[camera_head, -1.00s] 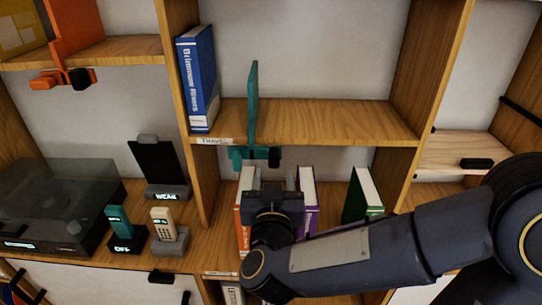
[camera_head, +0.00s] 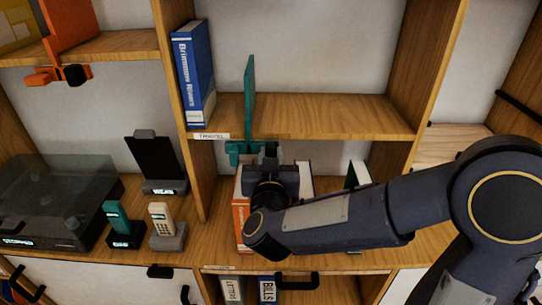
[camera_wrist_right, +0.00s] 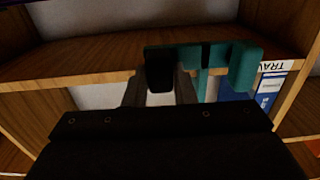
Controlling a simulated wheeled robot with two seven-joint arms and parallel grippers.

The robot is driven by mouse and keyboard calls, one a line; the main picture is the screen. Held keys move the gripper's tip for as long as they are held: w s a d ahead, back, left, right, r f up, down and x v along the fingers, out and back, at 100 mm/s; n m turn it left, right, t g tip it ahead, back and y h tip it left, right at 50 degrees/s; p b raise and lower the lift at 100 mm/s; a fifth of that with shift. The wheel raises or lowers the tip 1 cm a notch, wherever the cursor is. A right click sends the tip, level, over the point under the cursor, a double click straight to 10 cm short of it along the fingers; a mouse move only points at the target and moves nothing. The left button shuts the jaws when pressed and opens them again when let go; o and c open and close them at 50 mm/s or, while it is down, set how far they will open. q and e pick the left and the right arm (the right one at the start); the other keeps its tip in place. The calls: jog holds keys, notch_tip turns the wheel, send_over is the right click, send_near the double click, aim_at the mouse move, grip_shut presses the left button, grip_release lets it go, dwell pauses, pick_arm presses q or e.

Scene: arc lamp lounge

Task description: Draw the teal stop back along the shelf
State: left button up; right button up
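The teal stop (camera_head: 249,100) stands upright on the middle shelf (camera_head: 330,112), right of the blue book and apart from it. Its teal clamp hangs under the shelf's front edge and carries a black grip. My right gripper (camera_head: 270,152) reaches up to this grip from below and in front. In the right wrist view the teal clamp (camera_wrist_right: 225,58) crosses the top. The right gripper's fingers (camera_wrist_right: 161,80) lie close on both sides of the black grip (camera_wrist_right: 160,72) and look shut on it. My left gripper is not in view.
A blue book (camera_head: 194,75) stands at the shelf's left end; the shelf right of the stop is bare. An orange stop (camera_head: 72,25) is on the upper left shelf. Books stand below, partly behind my arm. Phones and a turntable (camera_head: 55,200) sit lower left.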

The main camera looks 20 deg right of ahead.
grip_shut()
jog(key=shift+d, duration=0.1)
